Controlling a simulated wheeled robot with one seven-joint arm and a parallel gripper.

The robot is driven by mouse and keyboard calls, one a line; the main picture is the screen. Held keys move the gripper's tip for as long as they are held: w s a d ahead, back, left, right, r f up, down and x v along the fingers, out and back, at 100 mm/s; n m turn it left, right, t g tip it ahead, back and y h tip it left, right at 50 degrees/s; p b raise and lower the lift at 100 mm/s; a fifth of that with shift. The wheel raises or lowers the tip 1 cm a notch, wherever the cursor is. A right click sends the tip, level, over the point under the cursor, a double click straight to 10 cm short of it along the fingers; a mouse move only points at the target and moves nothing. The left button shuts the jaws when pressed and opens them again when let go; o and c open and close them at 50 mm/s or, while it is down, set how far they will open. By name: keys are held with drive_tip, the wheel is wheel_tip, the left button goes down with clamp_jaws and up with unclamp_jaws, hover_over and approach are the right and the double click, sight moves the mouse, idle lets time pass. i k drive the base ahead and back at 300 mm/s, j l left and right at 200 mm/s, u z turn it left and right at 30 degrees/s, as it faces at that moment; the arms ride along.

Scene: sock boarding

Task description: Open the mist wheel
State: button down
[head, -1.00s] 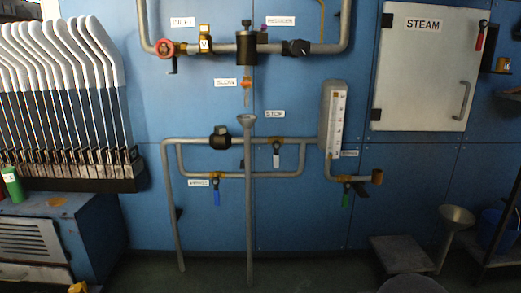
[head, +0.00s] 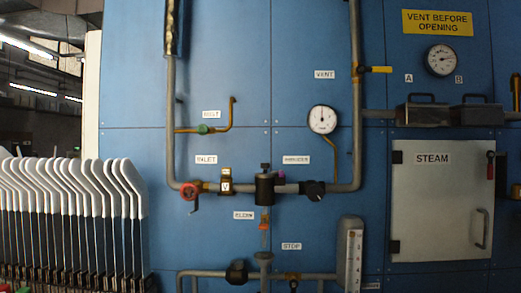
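A small green wheel (head: 203,129) sits on a thin brass pipe (head: 222,127) on the blue wall panel, left of centre in the head view. The label above it (head: 211,114) appears to read MIST. The brass pipe runs from the left grey upright pipe and bends up at its right end. How far the wheel is turned cannot be told. My gripper is not in view.
Below are a red wheel (head: 189,191), a brass block marked V (head: 226,182) and a black cylinder (head: 265,187). A gauge (head: 322,119) and yellow vent lever (head: 378,69) are right. White boards (head: 75,190) stand left; a STEAM door (head: 440,200) is right.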

sight(202, 129)
drive_tip(key=l+u, duration=0.1)
drive_tip(key=u, duration=0.4)
drive_tip(key=i+j+z, duration=0.1)
drive_tip(key=z, duration=1.05)
drive_tip(key=j+z, duration=0.25)
drive_tip(key=j, duration=0.25)
drive_tip(key=j+z, duration=0.25)
drive_tip(key=j, duration=0.2)
drive_tip(key=k+j+z, duration=0.1)
drive_tip(key=j+z, duration=0.15)
drive_tip(key=j, duration=0.2)
drive_tip(key=k+j+z, duration=0.15)
drive_tip(key=j+z, duration=0.15)
drive_tip(key=j, duration=0.15)
drive_tip(key=k+j+z, duration=0.25)
drive_tip(key=j, duration=0.2)
drive_tip(key=i, duration=0.1)
